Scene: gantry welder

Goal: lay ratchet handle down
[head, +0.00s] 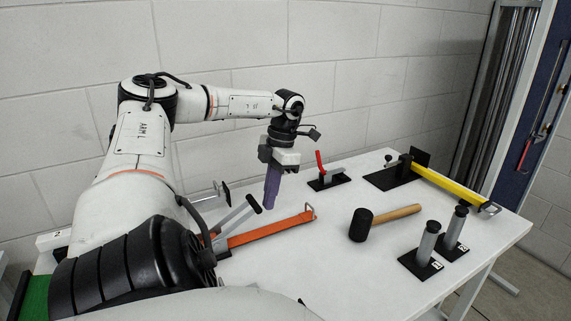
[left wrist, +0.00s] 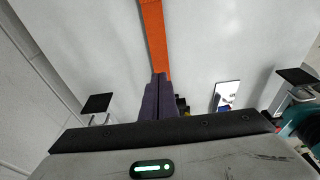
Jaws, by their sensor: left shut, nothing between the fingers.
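The ratchet handle (head: 234,217) is a grey bar with a black grip, seen in the head view beside the orange strap (head: 265,231). It slants up to the right, and its lower end is hidden behind my left arm. My left gripper (head: 270,205) has dark purple fingers pointing down, shut and empty, just right of the black grip and above the table. I cannot tell whether it touches the grip. In the left wrist view the closed fingers (left wrist: 159,90) line up with the orange strap (left wrist: 154,35); the handle is not clearly visible there. My right gripper is out of view.
On the white table (head: 315,265) stand a red-handled clamp (head: 321,169), a black-headed mallet (head: 361,225), two grey posts (head: 427,243) on black plates and a yellow bar (head: 447,189). A block wall is behind. The table's front middle is clear.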

